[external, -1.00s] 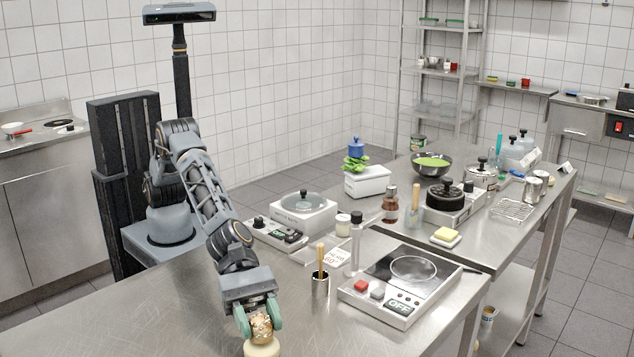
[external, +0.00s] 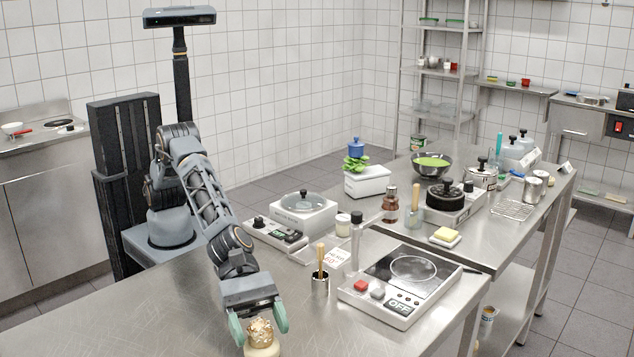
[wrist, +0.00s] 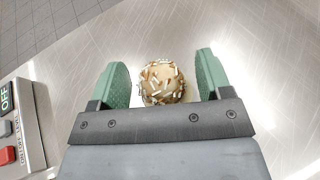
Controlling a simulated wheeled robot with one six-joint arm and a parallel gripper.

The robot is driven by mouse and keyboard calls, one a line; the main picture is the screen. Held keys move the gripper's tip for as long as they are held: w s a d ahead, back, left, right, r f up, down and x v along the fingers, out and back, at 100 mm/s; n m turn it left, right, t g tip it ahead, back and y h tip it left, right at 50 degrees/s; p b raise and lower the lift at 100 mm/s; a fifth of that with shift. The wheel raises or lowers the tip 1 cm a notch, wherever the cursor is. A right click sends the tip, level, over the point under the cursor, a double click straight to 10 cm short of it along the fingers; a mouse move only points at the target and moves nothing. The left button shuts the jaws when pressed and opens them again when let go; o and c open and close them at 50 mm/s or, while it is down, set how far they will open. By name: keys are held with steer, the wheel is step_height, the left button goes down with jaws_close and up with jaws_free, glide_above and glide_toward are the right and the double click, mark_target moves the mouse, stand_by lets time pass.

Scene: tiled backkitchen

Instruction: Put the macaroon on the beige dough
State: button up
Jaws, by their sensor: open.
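The macaroon (external: 260,332), a round golden-brown ball with pale and brown sprinkles, sits on top of the beige dough (external: 262,351) at the bottom of the external view. In the wrist view the macaroon (wrist: 161,82) lies between the green fingers and hides most of what is under it. My gripper (external: 259,328) is open, with one finger on each side of the macaroon. In the wrist view a gap shows between the macaroon and each finger of the gripper (wrist: 161,76).
An induction hob (external: 398,285) with red and grey buttons stands to the right. A scale-like cooker (external: 303,214) is further back. The table left of my gripper is clear.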

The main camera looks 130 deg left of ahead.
steer(key=shift+r+p, duration=0.2)
steer(key=shift+p, duration=0.1)
steer(key=shift+s+a+b, duration=0.15)
steer(key=shift+s+b, duration=0.1)
steer(key=shift+b, duration=0.1)
steer(key=s+a+r+n+g+y+b, duration=0.1)
steer(key=s+a+r+n+y+b, duration=0.3)
steer(key=s+a+n, duration=1.1)
steer(key=s+a+f+n+g, duration=0.1)
steer(key=s+a+n, duration=0.1)
steer(key=s+n, duration=0.3)
steer(key=s+a+f+n+g+y+p, duration=0.1)
steer(key=s+a+n+g, duration=0.1)
steer(key=s+n, duration=0.3)
steer(key=s+a+f+n+g+y, duration=0.1)
steer(key=s+a+n+g, duration=0.1)
steer(key=s+n, duration=0.3)
steer(key=shift+s+a+n, duration=0.15)
steer(key=shift+s+n, duration=0.25)
steer(key=shift+s, duration=0.9)
steer(key=s+f+n+g+h, duration=0.1)
steer(key=s+f+n+g, duration=0.2)
steer(key=s+n, duration=0.6)
steer(key=shift+s+f+n+g, duration=0.2)
steer(key=shift+s+n+g, duration=0.1)
steer(key=shift+s, duration=0.45)
